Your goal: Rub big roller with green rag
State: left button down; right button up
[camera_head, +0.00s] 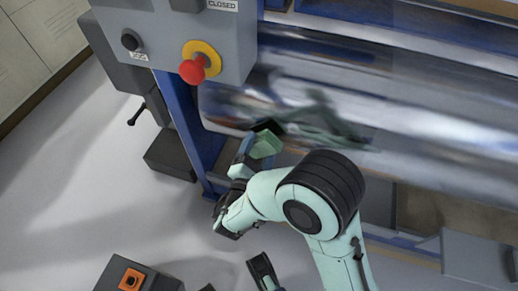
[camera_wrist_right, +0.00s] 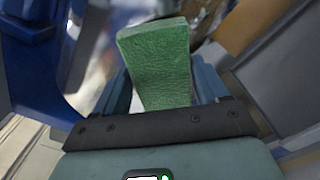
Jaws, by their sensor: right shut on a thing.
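The big roller (camera_head: 430,125) is a long shiny metal cylinder running across the right of the head view, with blurred reflections. My right gripper (camera_head: 250,152) is at its lower left part, shut on the green rag (camera_head: 266,143). In the right wrist view the rag (camera_wrist_right: 160,62) is a thick green block standing out between the blue fingers. The rag overlaps the roller's lower edge in the head view; I cannot tell whether they touch. At the bottom edge, my left gripper (camera_head: 235,279) shows only two dark fingertips, spread apart with nothing between them.
A grey control box with a red button (camera_head: 192,71) on a yellow ring stands left of the roller. A blue frame post (camera_head: 183,125) is beside my right gripper. A dark box with an orange top (camera_head: 131,279) is on the floor. Floor at left is clear.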

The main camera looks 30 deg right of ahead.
aim_at(271, 154)
jog(key=shift+x, duration=1.15)
jog(key=shift+s+d+p, duration=0.6)
jog(key=shift+s+d, duration=0.4)
jog(key=shift+s, duration=0.35)
jog(key=shift+s+d+p, duration=0.5)
jog(key=shift+s+d, duration=1.25)
jog(key=shift+s, duration=0.05)
jog(key=shift+s+d+p, duration=0.6)
jog(key=shift+s+p, duration=0.15)
jog(key=shift+s, duration=0.05)
jog(key=shift+s+d+r+p, duration=0.2)
jog(key=shift+s+d+p, duration=0.1)
jog(key=shift+p, duration=0.8)
jog(key=shift+s+d+p, duration=0.3)
jog(key=shift+s+p, duration=0.05)
jog(key=shift+p, duration=0.6)
jog(key=shift+s+d+f+p, duration=0.15)
jog(key=shift+s+d+p, duration=0.45)
jog(key=shift+p, duration=0.35)
jog(key=shift+a, duration=0.15)
